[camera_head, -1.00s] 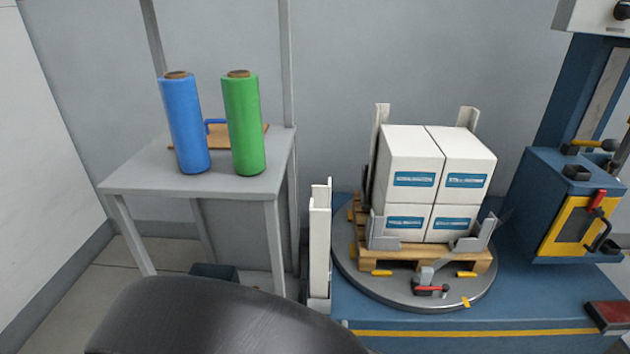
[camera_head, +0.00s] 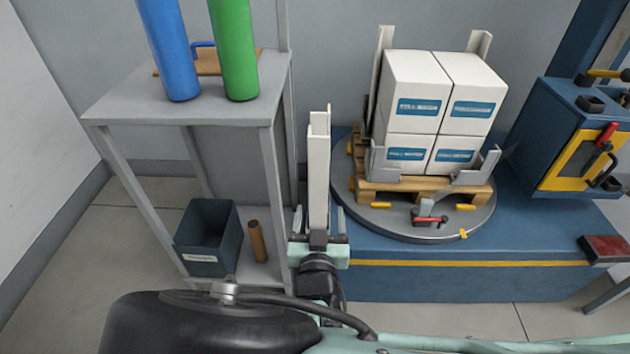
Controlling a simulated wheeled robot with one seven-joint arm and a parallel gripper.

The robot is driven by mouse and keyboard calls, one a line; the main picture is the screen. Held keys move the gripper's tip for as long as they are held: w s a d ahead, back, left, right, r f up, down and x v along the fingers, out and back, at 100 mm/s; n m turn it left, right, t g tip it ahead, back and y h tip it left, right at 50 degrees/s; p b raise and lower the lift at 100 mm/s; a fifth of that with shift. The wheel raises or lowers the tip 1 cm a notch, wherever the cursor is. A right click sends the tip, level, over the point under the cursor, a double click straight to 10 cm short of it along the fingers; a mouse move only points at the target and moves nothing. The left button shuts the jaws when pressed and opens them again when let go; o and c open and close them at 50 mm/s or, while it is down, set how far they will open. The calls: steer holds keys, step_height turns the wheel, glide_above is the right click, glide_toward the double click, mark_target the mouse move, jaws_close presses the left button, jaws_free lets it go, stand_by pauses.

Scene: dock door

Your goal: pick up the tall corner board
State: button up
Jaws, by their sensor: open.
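A tall white corner board (camera_head: 318,175) stands upright between the table and the turntable. Its top edge is stepped, and I cannot tell if a second board stands behind it. My gripper (camera_head: 319,240) is open at the board's lower end, with its jaws spread left and right of it. The gripper hides the board's foot, and I cannot tell if the jaws touch it. Other pale corner boards stand at the back corners of the boxed load, one at the left (camera_head: 384,42) and one at the right (camera_head: 480,44).
A grey table (camera_head: 120,112) holds a blue roll (camera_head: 170,50) and a green roll (camera_head: 235,50). Below are a dark bin (camera_head: 208,238) and a brown tube (camera_head: 257,242). White boxes (camera_head: 418,90) sit on a pallet on the round turntable (camera_head: 390,222). A blue machine platform (camera_head: 450,280) lies right.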

mark_target(318, 185)
steer(key=shift+w+a+r+b, duration=0.1)
steer(key=shift+w+b, duration=0.15)
steer(key=shift+w, duration=1.7)
steer(key=shift+w+a+b, duration=0.1)
steer(key=shift+w+b, duration=0.15)
steer(key=shift+w, duration=1.65)
steer(key=c, duration=1.1)
